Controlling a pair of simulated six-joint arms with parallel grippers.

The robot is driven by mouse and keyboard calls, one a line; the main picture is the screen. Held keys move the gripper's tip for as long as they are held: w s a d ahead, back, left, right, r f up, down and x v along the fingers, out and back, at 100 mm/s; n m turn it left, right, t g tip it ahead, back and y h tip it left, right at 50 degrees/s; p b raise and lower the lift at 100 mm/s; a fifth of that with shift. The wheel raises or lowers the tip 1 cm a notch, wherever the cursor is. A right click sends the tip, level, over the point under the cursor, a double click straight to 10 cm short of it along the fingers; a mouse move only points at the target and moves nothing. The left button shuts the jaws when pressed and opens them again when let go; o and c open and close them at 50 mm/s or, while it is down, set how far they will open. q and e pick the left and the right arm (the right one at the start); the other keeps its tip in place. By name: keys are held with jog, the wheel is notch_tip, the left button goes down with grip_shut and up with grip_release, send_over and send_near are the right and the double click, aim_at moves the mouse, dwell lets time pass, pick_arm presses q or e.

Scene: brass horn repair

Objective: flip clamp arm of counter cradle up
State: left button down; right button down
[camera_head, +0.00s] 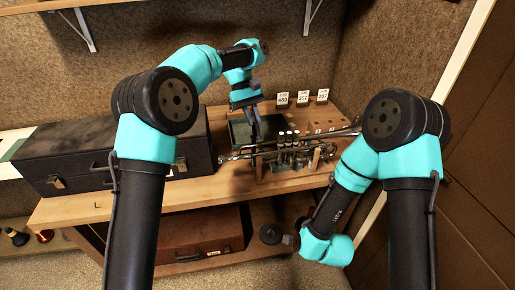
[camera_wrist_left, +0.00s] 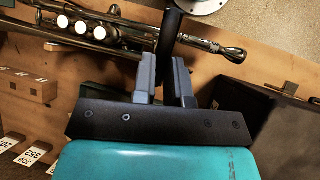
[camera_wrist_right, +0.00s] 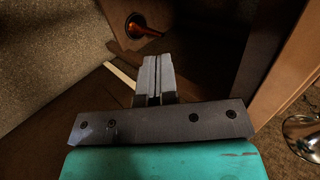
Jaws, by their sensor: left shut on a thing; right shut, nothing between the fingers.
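A trumpet (camera_head: 285,148) lies across the wooden cradle (camera_head: 316,158) on the counter. The trumpet also shows in the left wrist view (camera_wrist_left: 215,47). My left gripper (camera_head: 255,130) points down at the trumpet's mouthpiece side. In the left wrist view its fingers (camera_wrist_left: 166,80) are shut on a black rod (camera_wrist_left: 169,30), which looks like the clamp arm and stands across the trumpet's tubing. Where the rod joins the cradle is hidden. My right gripper (camera_head: 291,240) is low in front of the counter, away from the cradle. In the right wrist view its fingers (camera_wrist_right: 154,78) are shut and empty.
A large dark case (camera_head: 75,150) fills the counter's left side. A dark green tray (camera_head: 238,134) lies behind the trumpet. Numbered cards (camera_head: 303,98) stand at the back. A brown case (camera_head: 200,235) rests on the shelf below. Bare counter lies front left.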

jog(key=s+a+r+m+t+y, duration=0.1)
jog(key=a+r+m+t, duration=0.4)
jog(key=a+r+m, duration=0.2)
jog(key=s+a+r+m+t+y, duration=0.1)
jog(key=a+r+m+t, duration=0.4)
jog(key=r+m, duration=0.6)
notch_tip(320, 180, up, 5)
jog(key=shift+a+r+t+y, duration=0.1)
jog(key=shift+a+t+y, duration=0.25)
jog(key=shift+a, duration=0.85)
jog(key=r+x, duration=0.2)
jog(key=x, duration=1)
jog(key=shift+r, duration=0.3)
